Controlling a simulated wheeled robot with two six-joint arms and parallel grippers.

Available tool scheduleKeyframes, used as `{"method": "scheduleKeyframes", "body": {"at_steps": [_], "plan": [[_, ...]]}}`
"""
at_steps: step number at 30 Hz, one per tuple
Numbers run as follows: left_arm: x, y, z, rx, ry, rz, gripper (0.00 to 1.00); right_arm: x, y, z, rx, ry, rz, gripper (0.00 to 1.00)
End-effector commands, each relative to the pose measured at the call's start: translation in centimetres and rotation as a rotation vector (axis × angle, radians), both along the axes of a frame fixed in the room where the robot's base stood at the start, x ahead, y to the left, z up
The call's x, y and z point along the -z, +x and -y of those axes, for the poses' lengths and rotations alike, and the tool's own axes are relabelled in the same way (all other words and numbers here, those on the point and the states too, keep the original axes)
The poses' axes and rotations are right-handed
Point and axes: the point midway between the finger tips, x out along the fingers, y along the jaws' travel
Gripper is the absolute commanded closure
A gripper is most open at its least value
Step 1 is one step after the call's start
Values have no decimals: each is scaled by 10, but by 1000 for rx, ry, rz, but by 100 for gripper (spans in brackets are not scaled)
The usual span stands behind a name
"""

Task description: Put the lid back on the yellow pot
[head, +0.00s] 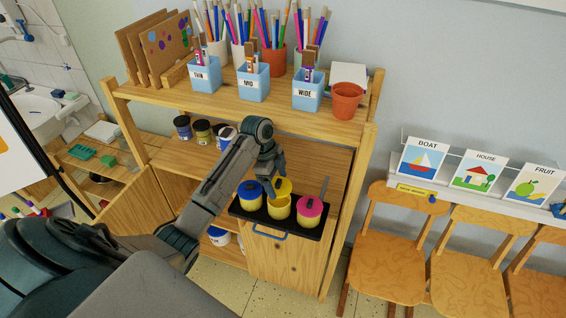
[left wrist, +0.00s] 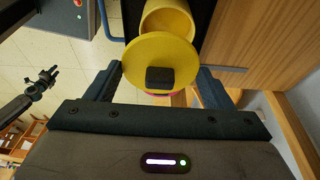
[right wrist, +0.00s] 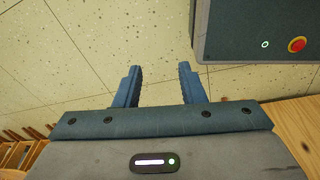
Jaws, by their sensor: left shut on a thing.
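The yellow lid (head: 283,185) with a dark knob is held by my left gripper (head: 268,168) just above and behind the yellow pot (head: 279,208). In the left wrist view the lid (left wrist: 145,55) is seen between the fingers of my left gripper (left wrist: 158,82), its face and knob towards the camera. The pot (left wrist: 166,20) shows open there, partly hidden behind the lid, and the lid is not seated on it. My right gripper (right wrist: 160,85) is open and empty over the floor.
The pot stands on a black tray (head: 263,229) between a blue-lidded pot (head: 250,194) and a pink-lidded pot (head: 309,208), close on either side. A shelf with jars (head: 202,132) is behind. Chairs (head: 388,262) stand at right.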

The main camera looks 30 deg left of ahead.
Motion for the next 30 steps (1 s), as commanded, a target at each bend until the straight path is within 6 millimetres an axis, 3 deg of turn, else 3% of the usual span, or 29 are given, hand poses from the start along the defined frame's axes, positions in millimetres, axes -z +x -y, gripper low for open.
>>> {"method": "scheduleKeyframes", "body": {"at_steps": [1,3,6,9,17,24,30], "plan": [[-4,2,-2,-5,0,0,46,-3,-20,5,-1,-5,-27,64],[-5,3,-4,-10,-1,0,46,-3,-38,11,-2,-12,-51,64],[-4,4,-4,-13,-1,0,46,-4,-49,18,-4,-20,-66,64],[2,3,-4,-13,-1,-1,46,-4,-45,21,-5,-22,-59,64],[27,3,-4,-13,-3,-2,46,-6,-3,14,-5,-15,-3,64],[49,3,-4,-12,-1,0,46,5,-14,2,-1,-2,-17,64],[58,3,-4,-12,-1,-1,46,9,-28,4,0,-4,-36,64]]}}
